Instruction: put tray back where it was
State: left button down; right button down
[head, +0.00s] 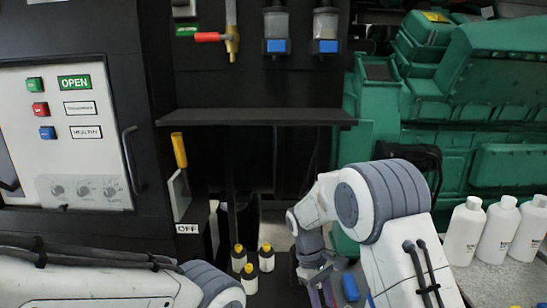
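No tray can be made out for certain. An empty flat dark ledge (257,117) runs across the middle of the head view, and I cannot tell whether it is a tray or a fixed shelf. My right gripper (318,277) points down at the bottom centre, beside several small dark bottles with yellow caps (267,259). Its fingers are small and partly hidden, so I cannot tell whether they are open or hold anything. My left arm comes in at the lower left, and its gripper is not in view.
White bottles (465,232) stand on a grey surface (490,284) at the right. A green engine (470,110) fills the back right. A panel door (72,140) with a dark handle is at the left. A yellow-handled lever (179,150) sits above an OFF label.

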jog(key=s+d+f+m+y, duration=0.1)
jog(key=s+d+f+m, duration=0.1)
jog(key=d+f+m, duration=0.1)
jog(key=s+d+f+m+g+y, duration=0.1)
jog(key=s+d+f+m, duration=0.2)
jog(key=f, duration=0.5)
jog(key=shift+s+d+f+m+y+b, duration=0.2)
jog(key=shift+s+m+y+b, duration=0.15)
jog(key=shift+m, duration=0.55)
jog(key=shift+w, duration=0.1)
